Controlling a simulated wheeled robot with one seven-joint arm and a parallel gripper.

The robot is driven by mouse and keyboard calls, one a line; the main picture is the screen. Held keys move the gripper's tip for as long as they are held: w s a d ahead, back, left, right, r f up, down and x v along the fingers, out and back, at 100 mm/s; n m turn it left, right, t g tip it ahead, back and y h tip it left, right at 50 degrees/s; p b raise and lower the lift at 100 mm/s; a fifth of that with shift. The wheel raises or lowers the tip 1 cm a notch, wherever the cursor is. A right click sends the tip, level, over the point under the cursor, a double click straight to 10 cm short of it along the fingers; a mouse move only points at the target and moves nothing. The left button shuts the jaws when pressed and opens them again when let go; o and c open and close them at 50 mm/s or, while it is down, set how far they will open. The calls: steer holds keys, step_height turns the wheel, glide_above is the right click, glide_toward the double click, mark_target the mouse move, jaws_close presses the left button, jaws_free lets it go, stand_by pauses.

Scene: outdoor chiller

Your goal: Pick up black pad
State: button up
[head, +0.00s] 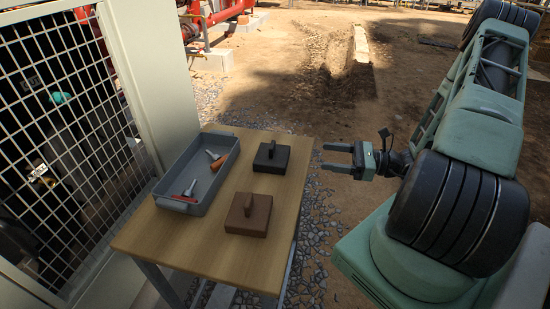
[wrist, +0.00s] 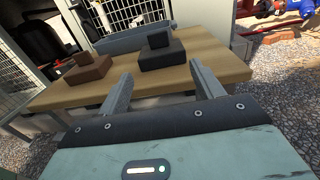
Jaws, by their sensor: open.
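The black pad (head: 271,157) is a flat dark square block with a raised grip on top. It sits on the wooden table (head: 190,238), near the right edge and toward the back. In the wrist view the black pad (wrist: 162,55) lies beyond and between my two fingers. My gripper (head: 337,158) is open and empty, to the right of the table and apart from the pad. Its fingers also show in the wrist view (wrist: 160,88), pointing toward the table. Nothing hides the pad's top in the head view.
A brown pad (head: 248,215) of similar shape sits in front of the black pad, and also shows in the wrist view (wrist: 88,69). A grey tray (head: 180,205) with a few tools stands at the table's left. A mesh-panelled cabinet (head: 165,90) stands left of the table.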

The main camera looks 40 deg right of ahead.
mark_target(274, 149)
steer(key=p+x, duration=0.2)
steer(key=x, duration=1.4)
steer(key=shift+w+a+r, duration=0.1)
steer(key=shift+w+a, duration=0.05)
steer(key=shift+a, duration=0.1)
steer(key=c, duration=1.3)
